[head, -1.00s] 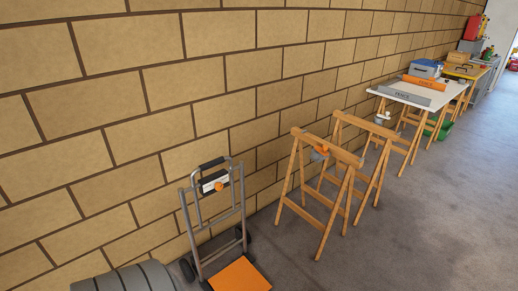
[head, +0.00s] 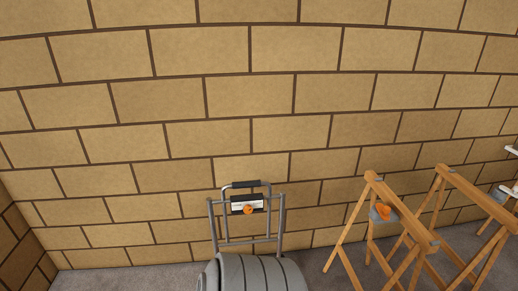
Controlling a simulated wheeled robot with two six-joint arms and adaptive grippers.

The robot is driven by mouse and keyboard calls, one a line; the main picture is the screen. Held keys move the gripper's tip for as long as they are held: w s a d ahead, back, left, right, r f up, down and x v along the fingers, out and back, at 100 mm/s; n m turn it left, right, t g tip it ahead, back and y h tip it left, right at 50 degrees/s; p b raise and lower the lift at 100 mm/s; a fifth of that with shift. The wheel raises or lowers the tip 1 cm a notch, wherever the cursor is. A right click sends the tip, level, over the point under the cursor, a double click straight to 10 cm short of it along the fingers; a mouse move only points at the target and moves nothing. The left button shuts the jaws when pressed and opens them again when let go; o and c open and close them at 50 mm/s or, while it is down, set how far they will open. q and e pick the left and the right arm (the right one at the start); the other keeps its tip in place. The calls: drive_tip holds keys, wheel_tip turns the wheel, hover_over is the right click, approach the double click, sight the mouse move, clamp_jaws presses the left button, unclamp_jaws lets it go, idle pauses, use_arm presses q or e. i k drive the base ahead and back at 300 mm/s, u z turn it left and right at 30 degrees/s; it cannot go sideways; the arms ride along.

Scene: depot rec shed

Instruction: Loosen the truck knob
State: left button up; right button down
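A grey metal hand truck (head: 283,222) stands close to the brick wall, low in the middle of the head view. Its black handle grip (head: 241,185) is at the top. An orange knob (head: 249,209) sits on a white plate with a dark edge (head: 236,202) below the grip. The lower part of the truck is hidden behind a grey ribbed rounded object. Neither of my grippers shows in the head view.
The grey ribbed rounded object (head: 262,275) stands in front of the truck. Wooden trestles (head: 395,238) stand to the right, one bearing another orange knob (head: 384,211). The brick wall (head: 235,100) closes the back, with a corner at left. Grey floor (head: 120,279) shows clear at lower left.

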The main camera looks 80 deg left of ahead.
sight(248, 209)
drive_tip(key=u, duration=0.55)
drive_tip(key=i, duration=0.8)
drive_tip(key=u, duration=0.8)
